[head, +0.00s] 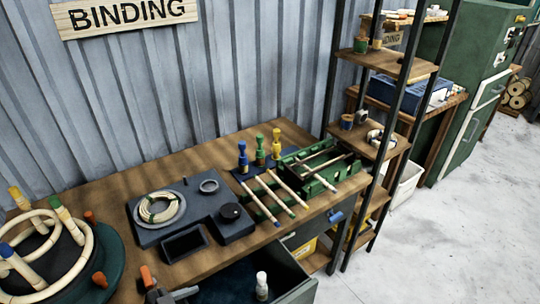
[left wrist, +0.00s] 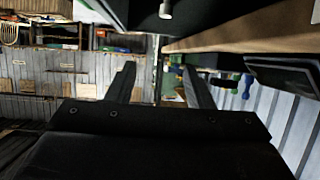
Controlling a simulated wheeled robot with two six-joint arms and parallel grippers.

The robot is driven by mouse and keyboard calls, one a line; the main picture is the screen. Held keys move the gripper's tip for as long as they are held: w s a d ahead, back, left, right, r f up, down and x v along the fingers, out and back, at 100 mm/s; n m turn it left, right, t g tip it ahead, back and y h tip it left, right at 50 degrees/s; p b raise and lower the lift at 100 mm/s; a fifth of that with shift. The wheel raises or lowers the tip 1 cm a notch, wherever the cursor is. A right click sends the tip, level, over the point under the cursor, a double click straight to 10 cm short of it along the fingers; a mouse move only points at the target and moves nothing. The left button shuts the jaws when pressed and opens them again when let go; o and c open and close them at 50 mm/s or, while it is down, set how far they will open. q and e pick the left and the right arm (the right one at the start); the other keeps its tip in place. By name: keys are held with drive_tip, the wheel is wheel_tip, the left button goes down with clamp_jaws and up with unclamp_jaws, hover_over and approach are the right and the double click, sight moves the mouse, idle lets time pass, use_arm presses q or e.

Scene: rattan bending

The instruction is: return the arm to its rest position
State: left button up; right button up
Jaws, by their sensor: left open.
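My left gripper (left wrist: 160,80) shows in the left wrist view with its two dark fingers spread apart and nothing between them. My right gripper is in neither view. The wrist picture is turned over, with the wooden bench edge (left wrist: 240,28) at the upper right and the gripper apart from it.
The bench (head: 110,190) holds a dark tray (head: 192,204) with a rattan coil (head: 160,207), a green rack (head: 316,172) and a round rattan form (head: 45,255). A drawer (head: 225,285) stands open with a white bottle (head: 262,286). Shelves (head: 395,64) stand right; floor (head: 440,240) beyond is clear.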

use_arm(q)
drive_tip(key=shift+n+g+y, duration=0.4)
drive_tip(key=shift+g+y, duration=0.5)
drive_tip(key=s, duration=0.2)
drive_tip(key=s+f, duration=0.1)
drive_tip(key=s, duration=0.1)
drive_tip(key=shift+d, duration=0.35)
drive_tip(key=s+a+r+n+g+y, duration=0.1)
drive_tip(key=s+a+r+n+y, duration=0.1)
drive_tip(key=s+a+n+y, duration=0.4)
drive_tip(key=s+a+r+n+g+y, duration=0.2)
drive_tip(key=s+a+r+n+y, duration=0.15)
drive_tip(key=s+a+y, duration=0.35)
wheel_tip(320, 180, down, 32)
drive_tip(key=s+g+h+b, duration=0.1)
drive_tip(key=h+b, duration=0.2)
drive_tip(key=b, duration=0.3)
drive_tip(key=s+d+f+g+b, duration=0.1)
drive_tip(key=s+f+b, duration=0.3)
drive_tip(key=s+f, duration=1.1)
wheel_tip(320, 180, down, 4)
drive_tip(key=shift+f, duration=0.15)
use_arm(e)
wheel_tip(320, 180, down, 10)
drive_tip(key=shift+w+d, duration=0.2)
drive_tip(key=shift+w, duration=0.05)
